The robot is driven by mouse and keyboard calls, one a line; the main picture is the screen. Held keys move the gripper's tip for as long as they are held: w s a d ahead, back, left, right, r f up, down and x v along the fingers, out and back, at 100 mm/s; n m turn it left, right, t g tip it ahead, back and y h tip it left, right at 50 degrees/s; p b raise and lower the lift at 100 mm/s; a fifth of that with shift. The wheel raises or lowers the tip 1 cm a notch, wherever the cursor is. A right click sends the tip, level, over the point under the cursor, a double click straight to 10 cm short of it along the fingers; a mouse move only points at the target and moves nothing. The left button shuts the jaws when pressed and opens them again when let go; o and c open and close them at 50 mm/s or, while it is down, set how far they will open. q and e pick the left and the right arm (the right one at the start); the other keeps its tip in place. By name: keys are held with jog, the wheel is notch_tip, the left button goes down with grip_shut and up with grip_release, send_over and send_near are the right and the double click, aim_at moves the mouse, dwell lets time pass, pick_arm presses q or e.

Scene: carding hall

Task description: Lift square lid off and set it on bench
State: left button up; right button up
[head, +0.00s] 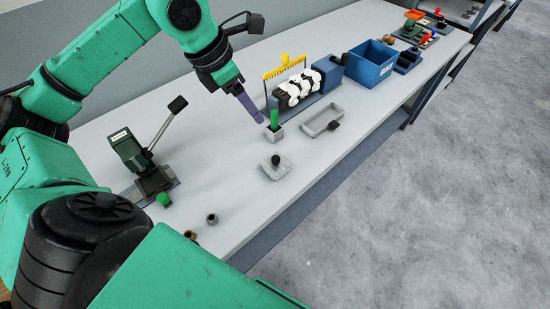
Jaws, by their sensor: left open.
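A grey square lid (272,172) with a black knob is at the middle of the bench (215,165). I cannot tell whether it lies on the bench top or on a shallow box. My left gripper (258,117) reaches in from above with purple-grey fingers pointing down. It is open and holds nothing that I can see. It is above and behind the lid, apart from it, beside a small grey square box (275,137) with a green piece (274,118) standing in it. My right gripper is not in view.
A long grey tray (313,130) with a black knob by its front edge lies right of the lid. A black-and-white roller (299,88), a yellow comb (284,68) and a blue bin (372,65) stand beyond. A green lever press (145,160) stands left. Bench between press and lid is mostly clear.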

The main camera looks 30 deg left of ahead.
pick_arm(q)
notch_tip(320, 180, down, 3)
jog(key=s+d+b, duration=0.1)
jog(key=s+b, duration=0.1)
jog(key=b, duration=0.5)
send_near(275, 158)
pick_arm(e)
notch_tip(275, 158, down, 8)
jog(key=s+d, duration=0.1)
pick_arm(q)
jog(key=p+x, duration=0.5)
jog(key=x, duration=0.3)
jog(key=shift+d+f, duration=0.15)
jog(key=shift+f, duration=0.25)
grip_shut()
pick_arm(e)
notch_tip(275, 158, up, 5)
